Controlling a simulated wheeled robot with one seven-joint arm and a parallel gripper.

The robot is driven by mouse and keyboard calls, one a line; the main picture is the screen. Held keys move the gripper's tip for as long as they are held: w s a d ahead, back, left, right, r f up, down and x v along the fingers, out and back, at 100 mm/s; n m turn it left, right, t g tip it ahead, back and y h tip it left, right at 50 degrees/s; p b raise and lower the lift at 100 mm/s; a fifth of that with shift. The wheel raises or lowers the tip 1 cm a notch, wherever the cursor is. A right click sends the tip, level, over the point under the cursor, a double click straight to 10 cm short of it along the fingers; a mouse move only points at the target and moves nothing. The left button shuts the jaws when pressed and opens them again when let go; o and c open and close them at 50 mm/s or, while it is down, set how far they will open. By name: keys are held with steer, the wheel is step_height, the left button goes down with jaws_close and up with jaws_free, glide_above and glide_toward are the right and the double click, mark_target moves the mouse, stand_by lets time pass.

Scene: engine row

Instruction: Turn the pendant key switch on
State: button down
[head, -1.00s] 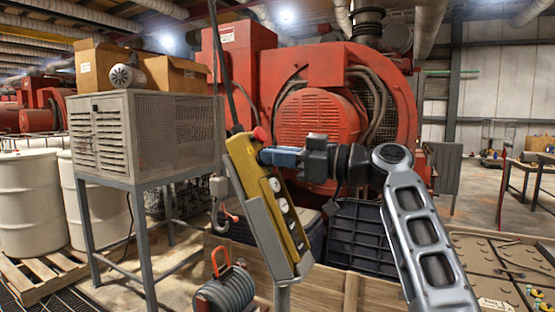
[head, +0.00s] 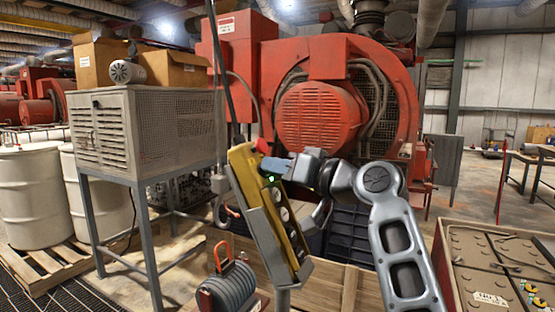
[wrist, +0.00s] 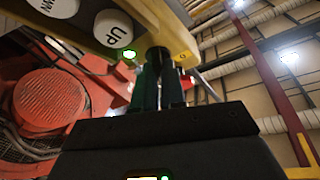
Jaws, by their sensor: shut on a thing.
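The yellow pendant (head: 293,240) hangs tilted in a grey holder, with a red knob (head: 262,146) at its top and white round buttons down its face. In the wrist view the pendant (wrist: 180,38) fills the top, with an UP button (wrist: 113,28) and a lit green lamp (wrist: 129,53). The lamp also glows in the head view (head: 271,179). My gripper (head: 275,168) is at the upper face of the pendant. In the wrist view its fingers (wrist: 159,84) are shut on the dark key switch (wrist: 158,56); the fingers hide most of it.
A hanging cable (head: 222,80) runs up from the pendant. A metal cage stand (head: 140,130) is to the left and a red engine (head: 340,100) behind. A coiled grey hose (head: 228,288) and a wooden crate (head: 345,283) lie below. A battery box (head: 490,270) is at right.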

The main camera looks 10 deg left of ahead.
steer(key=shift+a, duration=0.15)
stand_by(0.3)
steer(key=c, duration=1.2)
jaws_free()
steer(key=shift+s+d+f, duration=0.1)
steer(key=shift+d, duration=0.15)
steer(key=b+v, duration=0.1)
steer(key=v, duration=0.6)
steer(key=shift+s+b, duration=0.15)
steer(key=shift+b, duration=0.25)
steer(key=shift+d, duration=0.1)
